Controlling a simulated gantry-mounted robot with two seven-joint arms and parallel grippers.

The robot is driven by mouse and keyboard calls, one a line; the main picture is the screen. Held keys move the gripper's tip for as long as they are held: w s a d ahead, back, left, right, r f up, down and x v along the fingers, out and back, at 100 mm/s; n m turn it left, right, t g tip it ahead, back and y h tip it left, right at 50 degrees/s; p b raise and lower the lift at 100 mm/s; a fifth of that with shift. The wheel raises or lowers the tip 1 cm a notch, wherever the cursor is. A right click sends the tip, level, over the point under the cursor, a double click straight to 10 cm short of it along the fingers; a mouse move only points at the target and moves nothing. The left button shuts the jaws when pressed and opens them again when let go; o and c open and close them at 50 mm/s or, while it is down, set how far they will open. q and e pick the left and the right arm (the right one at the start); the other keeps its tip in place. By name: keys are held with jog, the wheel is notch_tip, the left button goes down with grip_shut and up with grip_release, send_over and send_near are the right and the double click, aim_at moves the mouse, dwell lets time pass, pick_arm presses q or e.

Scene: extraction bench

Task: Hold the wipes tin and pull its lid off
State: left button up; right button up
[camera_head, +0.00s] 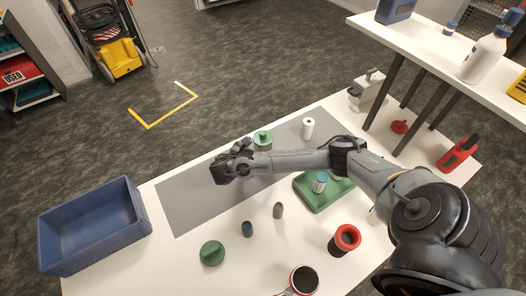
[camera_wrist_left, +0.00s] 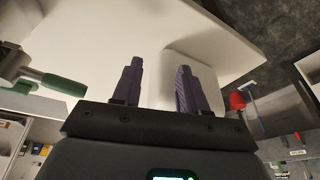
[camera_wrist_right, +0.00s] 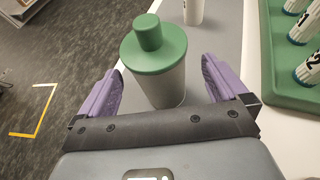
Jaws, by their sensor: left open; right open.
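The wipes tin, a pale cylinder with a green knobbed lid (camera_wrist_right: 152,44), stands upright on the grey mat. In the head view its green lid (camera_head: 263,137) shows just beyond my right arm, which hides part of the body. My right gripper (camera_head: 238,152) is open beside it. In the right wrist view its two purple fingers (camera_wrist_right: 161,88) stand apart on either side of the tin body (camera_wrist_right: 158,86); contact cannot be told. My left gripper (camera_wrist_left: 158,78) is open and empty in its own wrist view, in front of a white surface. It is outside the head view.
A blue bin (camera_head: 95,225) stands at the table's left end. Another green knobbed disc (camera_head: 212,253), small dark cylinders and a red-rimmed container (camera_head: 345,239) stand in front. A white cylinder (camera_head: 307,128) and a green tray (camera_head: 322,194) are near the tin. The mat's left part is clear.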

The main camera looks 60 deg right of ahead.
aim_at(263, 143)
pick_arm(q)
notch_tip(263, 143, down, 2)
jog(key=shift+f+b, duration=0.15)
jog(key=shift+b, duration=0.7)
pick_arm(e)
jog(key=shift+d+f, duration=0.45)
jog(key=shift+f, duration=0.1)
pick_arm(q)
jog(key=shift+f+b, duration=0.3)
pick_arm(e)
jog(key=x, duration=0.3)
jog(key=shift+w+d+r, duration=0.1)
jog(key=shift+d+r, duration=0.05)
jog(key=shift+d, duration=0.25)
jog(key=c, duration=1.1)
